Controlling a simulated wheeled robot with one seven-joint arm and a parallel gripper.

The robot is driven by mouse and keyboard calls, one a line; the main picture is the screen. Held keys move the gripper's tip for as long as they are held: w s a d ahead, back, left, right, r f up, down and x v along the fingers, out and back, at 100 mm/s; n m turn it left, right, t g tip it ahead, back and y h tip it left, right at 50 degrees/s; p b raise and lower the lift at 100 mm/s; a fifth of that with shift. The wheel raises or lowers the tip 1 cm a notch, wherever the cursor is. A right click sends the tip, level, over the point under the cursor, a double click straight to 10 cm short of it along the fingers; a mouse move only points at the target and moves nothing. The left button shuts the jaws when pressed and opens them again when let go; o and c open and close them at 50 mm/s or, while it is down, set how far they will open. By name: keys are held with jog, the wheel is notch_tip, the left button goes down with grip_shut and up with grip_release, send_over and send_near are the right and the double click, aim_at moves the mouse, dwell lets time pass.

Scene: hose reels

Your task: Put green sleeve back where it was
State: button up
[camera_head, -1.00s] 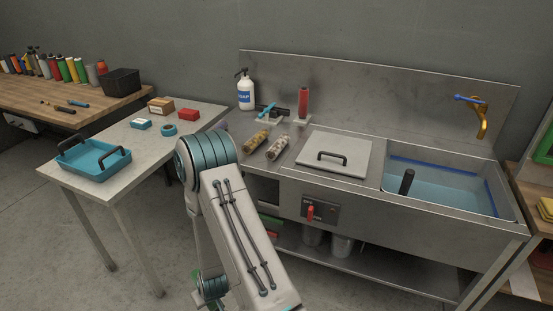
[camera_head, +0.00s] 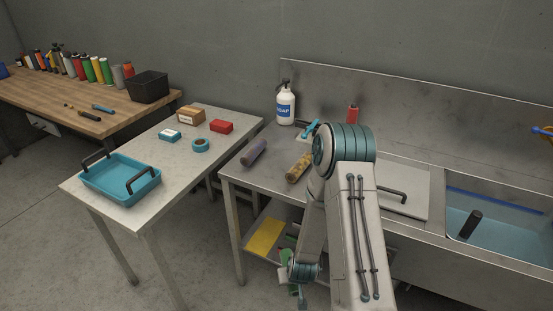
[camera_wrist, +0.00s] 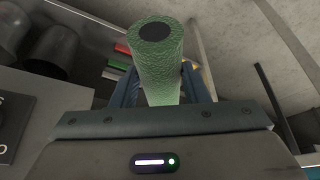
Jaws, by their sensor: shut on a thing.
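My gripper (camera_wrist: 158,92) is shut on the green sleeve (camera_wrist: 162,60), a rough-textured cylinder with a dark round end, in the wrist view. The sleeve stands out past the fingers, and its lower part is hidden by the gripper. In the head view my arm bends down in front of the sink counter (camera_head: 236,176), and I cannot clearly make out the gripper there. A purple sleeve (camera_head: 254,152) and a yellow-brown patterned sleeve (camera_head: 299,167) lie on the counter's left part.
A soap bottle (camera_head: 286,106) stands at the counter's back. The basin (camera_head: 505,235) holds water and a dark post (camera_head: 468,223). A yellow item (camera_head: 265,238) lies on the lower shelf.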

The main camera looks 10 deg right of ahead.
jog(key=shift+s+d+f, duration=0.1)
jog(key=shift+d+f, duration=0.15)
jog(key=shift+d, duration=0.1)
jog(key=w+d+r, duration=0.3)
jog(key=d+r, duration=0.1)
jog(key=r, duration=0.9)
jog(key=w+d+r+n, duration=0.1)
jog(key=w+d+r, duration=0.2)
jog(key=r, duration=1.1)
jog(key=w+d+r, duration=0.3)
jog(key=d+r, duration=0.2)
jog(key=r, duration=0.8)
jog(key=shift+w+r+n+y, duration=0.35)
jog(key=shift+w+n+y, duration=0.05)
